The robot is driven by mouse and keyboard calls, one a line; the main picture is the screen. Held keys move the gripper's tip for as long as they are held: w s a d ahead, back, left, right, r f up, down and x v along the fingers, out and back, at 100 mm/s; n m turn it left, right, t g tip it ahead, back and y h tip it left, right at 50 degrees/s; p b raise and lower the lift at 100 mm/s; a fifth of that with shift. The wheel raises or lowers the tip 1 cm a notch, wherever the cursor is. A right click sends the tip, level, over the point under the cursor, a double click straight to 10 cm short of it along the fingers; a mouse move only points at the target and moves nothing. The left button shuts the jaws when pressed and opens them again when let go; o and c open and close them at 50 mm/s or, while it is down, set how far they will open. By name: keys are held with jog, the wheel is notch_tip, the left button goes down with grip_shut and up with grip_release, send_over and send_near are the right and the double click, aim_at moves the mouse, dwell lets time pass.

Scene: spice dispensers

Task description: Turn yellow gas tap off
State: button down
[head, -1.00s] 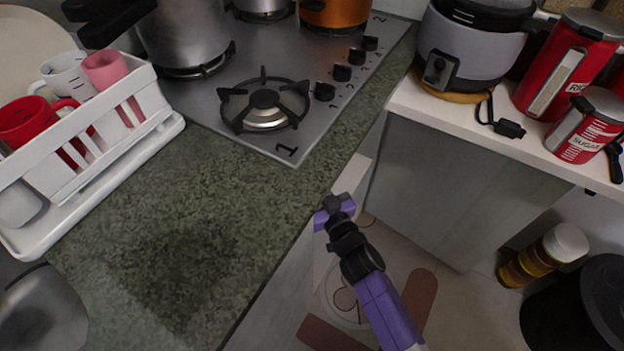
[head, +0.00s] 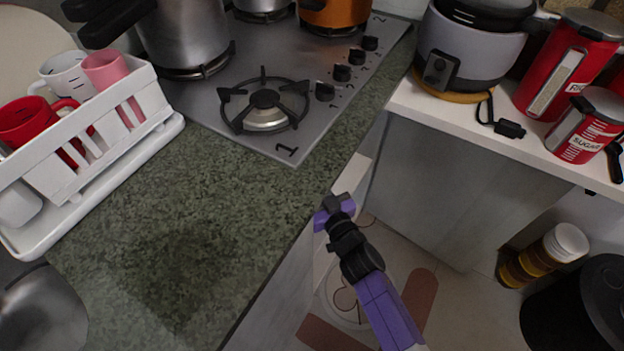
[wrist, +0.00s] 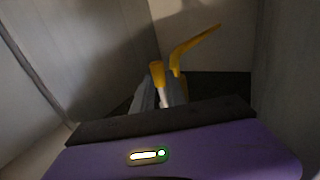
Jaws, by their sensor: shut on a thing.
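The yellow gas tap (wrist: 193,50) shows in the wrist view, in the upper middle, with a bent lever reaching up and right. A shorter yellow part stands to its left. My gripper (wrist: 165,92) is directly in front of it, its grey fingers closed at the tap's near, lower end. The exact contact is partly hidden by my gripper's purple body. In the head view my purple gripper (head: 334,208) is low beside the counter's right edge, and its fingers and the tap are hidden there.
Cabinet walls stand close on both sides in the wrist view. In the head view, the green counter (head: 190,240) lies left of my arm, with the hob (head: 210,105) behind. A white counter (head: 470,130) with a cooker (head: 470,50) stands right.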

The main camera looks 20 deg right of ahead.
jog(key=shift+f+b, duration=0.2)
jog(key=shift+b, duration=0.4)
jog(key=w+d+r+n+y+b, duration=0.1)
jog(key=d+r+n+y+b, duration=0.1)
jog(key=n+y+b, duration=0.5)
jog(key=w+d+r+n+t+y+b, duration=0.1)
jog(key=n+y+b, duration=0.6)
jog(key=n+b, duration=0.9)
jog(key=shift+w+d+r+n+t+y, duration=0.35)
jog(key=shift+w+d+n, duration=0.5)
jog(key=shift+n, duration=0.45)
jog(key=shift+s+d+r, duration=0.1)
jog(key=shift+r, duration=0.15)
jog(key=c, duration=1.3)
grip_release()
jog(key=shift+c, duration=0.2)
